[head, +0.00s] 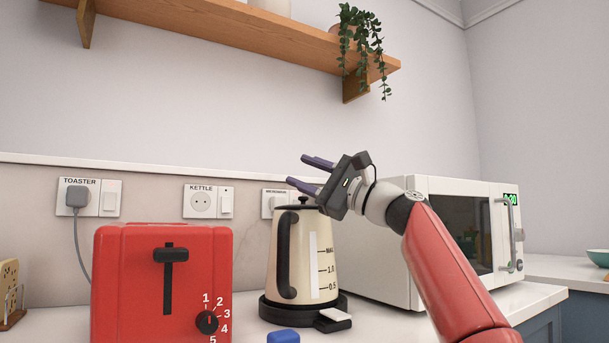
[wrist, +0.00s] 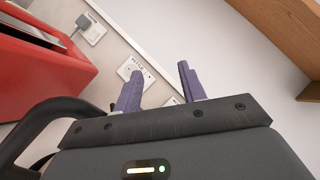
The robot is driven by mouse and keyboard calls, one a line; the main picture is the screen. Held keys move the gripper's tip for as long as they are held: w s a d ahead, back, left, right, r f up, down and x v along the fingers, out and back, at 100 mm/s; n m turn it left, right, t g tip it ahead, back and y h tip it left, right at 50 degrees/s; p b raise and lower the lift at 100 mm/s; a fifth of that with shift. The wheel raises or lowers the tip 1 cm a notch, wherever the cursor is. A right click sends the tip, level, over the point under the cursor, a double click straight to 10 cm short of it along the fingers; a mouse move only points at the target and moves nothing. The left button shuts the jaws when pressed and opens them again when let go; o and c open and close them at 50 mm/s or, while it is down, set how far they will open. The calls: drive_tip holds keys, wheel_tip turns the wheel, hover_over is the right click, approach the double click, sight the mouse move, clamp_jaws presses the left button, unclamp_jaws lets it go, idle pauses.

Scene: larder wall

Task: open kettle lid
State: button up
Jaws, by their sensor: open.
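The cream kettle (head: 291,255) stands upright on its black base (head: 290,310) on the counter, its black handle on the left. Its dark lid (head: 299,206) with a small knob looks closed, partly hidden by my gripper. My gripper (head: 311,174) is open and empty, its two purple fingers pointing left, just above and right of the kettle's top. In the wrist view my gripper (wrist: 157,85) has its fingers apart with only wall and sockets beyond. The kettle's black handle (wrist: 42,122) shows at the left there; the lid is hidden.
A red toaster (head: 160,283) stands left of the kettle and a white microwave (head: 427,240) to the right. A blue object (head: 283,336) lies in front. A wooden shelf (head: 230,38) with a trailing plant (head: 361,45) hangs above. The kettle socket (head: 203,202) is empty.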

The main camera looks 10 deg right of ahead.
drive_tip(key=b+v, duration=0.3)
drive_tip(key=v, duration=0.4)
drive_tip(key=shift+d+f, duration=0.1)
